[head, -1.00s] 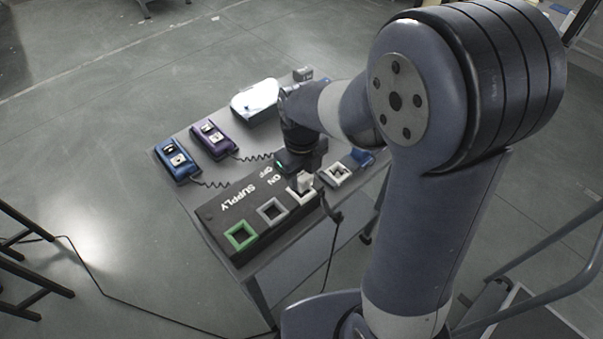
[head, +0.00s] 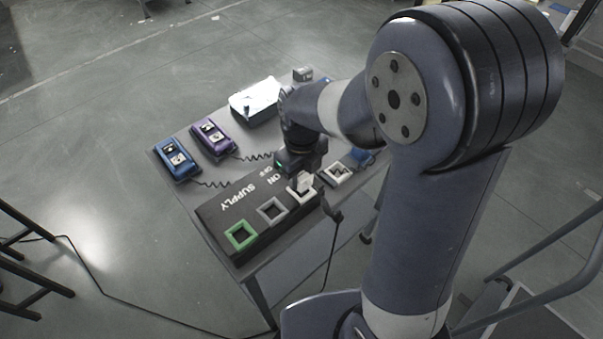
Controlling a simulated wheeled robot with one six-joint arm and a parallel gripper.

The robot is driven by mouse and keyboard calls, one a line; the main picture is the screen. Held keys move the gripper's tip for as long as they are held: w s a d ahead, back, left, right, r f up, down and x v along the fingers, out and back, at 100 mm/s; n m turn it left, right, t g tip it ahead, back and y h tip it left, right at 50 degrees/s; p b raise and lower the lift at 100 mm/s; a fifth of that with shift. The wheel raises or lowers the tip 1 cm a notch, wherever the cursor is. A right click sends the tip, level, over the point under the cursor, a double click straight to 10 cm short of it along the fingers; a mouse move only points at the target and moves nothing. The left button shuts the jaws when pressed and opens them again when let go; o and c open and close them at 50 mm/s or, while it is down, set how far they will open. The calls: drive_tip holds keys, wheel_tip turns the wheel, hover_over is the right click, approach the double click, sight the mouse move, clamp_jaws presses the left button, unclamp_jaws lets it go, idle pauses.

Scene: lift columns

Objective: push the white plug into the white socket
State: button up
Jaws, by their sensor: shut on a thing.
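The white plug (head: 304,182) is upright at the white socket (head: 297,197), the right-hand one of the sockets on the black supply box (head: 222,207). I cannot tell how deep the plug sits in it. A dark cable runs from the plug side down over the table's front edge. My gripper (head: 308,169) is beside the plug, shut on it, with its fingers largely hidden by my wrist and arm.
A grey socket (head: 272,209) and a green socket (head: 241,236) are to the left on the box. Blue (head: 175,160) and purple (head: 212,137) handset-like devices and a white-topped case (head: 256,101) stand behind. Another unit (head: 338,172) is right of the box.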

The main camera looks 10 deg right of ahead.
drive_tip(key=shift+f+b, duration=0.65)
drive_tip(key=shift+f, duration=0.25)
idle(0.4)
drive_tip(key=o, duration=1.2)
drive_tip(key=shift+r, duration=0.1)
drive_tip(key=shift+r+p, duration=2.95)
drive_tip(key=shift+r, duration=0.55)
drive_tip(key=shift+f, duration=0.15)
wheel_tip(320, 180, down, 7)
drive_tip(key=b, duration=0.5)
drive_tip(key=shift+b, duration=0.4)
drive_tip(key=shift+r, duration=0.2)
